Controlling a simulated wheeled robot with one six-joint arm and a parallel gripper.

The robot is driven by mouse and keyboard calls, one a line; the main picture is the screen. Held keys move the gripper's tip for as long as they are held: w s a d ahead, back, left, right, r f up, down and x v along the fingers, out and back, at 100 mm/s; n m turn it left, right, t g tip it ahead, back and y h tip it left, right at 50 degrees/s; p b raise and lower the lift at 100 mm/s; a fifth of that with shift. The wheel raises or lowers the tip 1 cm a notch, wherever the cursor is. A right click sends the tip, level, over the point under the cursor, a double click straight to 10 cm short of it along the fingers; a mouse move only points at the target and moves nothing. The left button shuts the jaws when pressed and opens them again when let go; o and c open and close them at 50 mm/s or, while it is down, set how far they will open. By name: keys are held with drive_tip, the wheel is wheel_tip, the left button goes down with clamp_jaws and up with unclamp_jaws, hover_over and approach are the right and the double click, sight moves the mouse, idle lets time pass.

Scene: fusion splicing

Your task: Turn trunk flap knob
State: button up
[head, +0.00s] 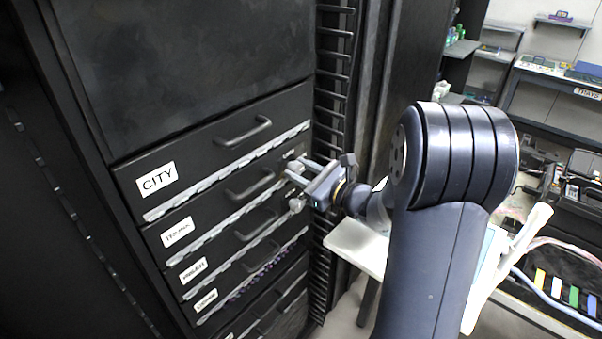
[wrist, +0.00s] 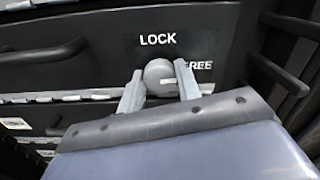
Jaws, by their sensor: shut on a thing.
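The trunk flap (head: 206,228) is a black drawer front with a white TRUNK label (head: 178,231), second in the stack below CITY. In the wrist view, a round grey knob (wrist: 160,78) with a light mark sits on a black panel below the word LOCK and left of the word FREE. My gripper (wrist: 160,88) is shut on the knob, one finger on each side of it. In the head view my gripper (head: 297,172) is at the right end of the flaps, and its fingers hide most of the knob there.
The CITY flap (head: 215,160) with its bar handle is above; more labelled flaps are below. A black ladder-like cable rail (head: 333,75) runs upright just right of the flaps. A white table (head: 358,247) stands behind my arm; benches and a black case are farther right.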

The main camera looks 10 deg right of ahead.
drive_tip(key=n+b, duration=0.1)
drive_tip(key=b, duration=0.2)
drive_tip(key=f+n+b, duration=0.1)
drive_tip(key=n+b, duration=0.1)
drive_tip(key=b, duration=0.2)
drive_tip(key=n+b, duration=0.6)
drive_tip(key=b, duration=0.5)
drive_tip(key=shift+n+b, duration=0.3)
drive_tip(key=n+b, duration=0.5)
drive_tip(key=b, duration=0.3)
drive_tip(key=shift+r, duration=0.1)
drive_tip(key=n+b, duration=0.2)
drive_tip(key=b, duration=0.1)
drive_tip(key=shift+r+n, duration=0.2)
drive_tip(key=shift+n, duration=0.2)
drive_tip(key=shift+b, duration=0.35)
drive_tip(key=shift+r, duration=0.1)
drive_tip(key=o, duration=1)
